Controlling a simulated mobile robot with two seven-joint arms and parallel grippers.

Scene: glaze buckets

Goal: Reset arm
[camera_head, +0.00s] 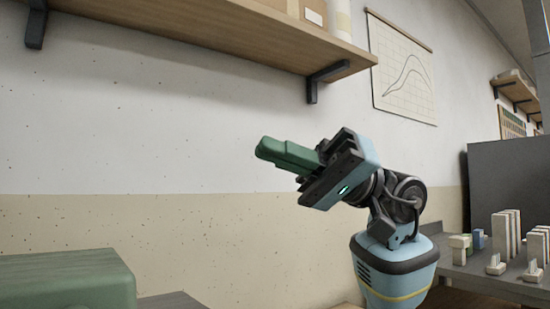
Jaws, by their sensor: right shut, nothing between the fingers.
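My right gripper (275,152) is raised in the middle of the head view, in front of the wall and below the wooden shelf. Its two green fingers are together and point left, with nothing between them. My right arm (395,265), light blue and dark grey, rises from the lower right and bends at the wrist. My left gripper does not show.
The wooden shelf (200,28) on dark brackets overhangs at the top. A green box-like thing (65,280) fills the lower left. At right, a grey table (470,275) holds several pale upright pieces (505,235), beside a dark panel (510,180). The wall between is clear.

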